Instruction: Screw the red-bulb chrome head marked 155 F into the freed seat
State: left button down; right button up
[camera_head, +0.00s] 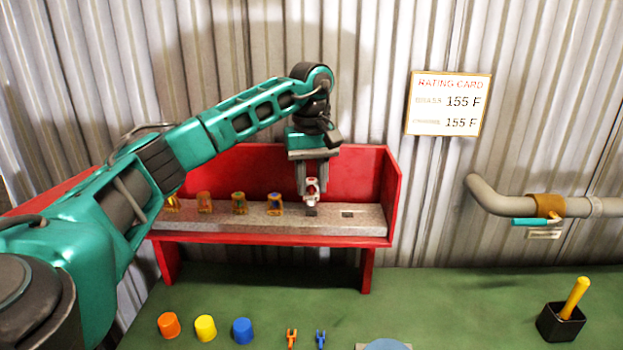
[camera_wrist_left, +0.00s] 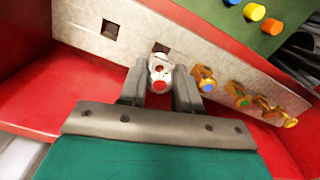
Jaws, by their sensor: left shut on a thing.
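My left gripper (camera_head: 311,184) points down over the rack's grey shelf and is shut on a chrome head with a red bulb (camera_head: 312,192). The head also shows between the fingers in the left wrist view (camera_wrist_left: 160,77). A dark square seat (camera_head: 311,212) lies just below the head; in the wrist view this seat (camera_wrist_left: 160,47) is partly covered by the head. I cannot tell whether the head touches it. Another empty square seat (camera_head: 347,214) is to the right. My right gripper is not in view.
Several brass heads (camera_head: 239,203) stand in the red rack (camera_head: 350,160) left of the gripper, the nearest blue-bulbed (camera_head: 275,204). Orange, yellow and blue caps (camera_head: 243,331) and small forks (camera_head: 320,339) lie on the green table. A black holder (camera_head: 560,322) stands at right.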

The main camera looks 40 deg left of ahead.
pick_arm(q)
jog(key=shift+f+b, duration=0.45)
jog(key=shift+f, duration=1.25)
jog(key=shift+r+m+p, duration=0.15)
jog(key=shift+m+p, duration=0.5)
jog(key=shift+m, duration=0.15)
jog(key=m, duration=0.4)
jog(key=m, duration=0.5)
jog(key=shift+a+m, duration=0.1)
jog(key=shift+m, duration=0.3)
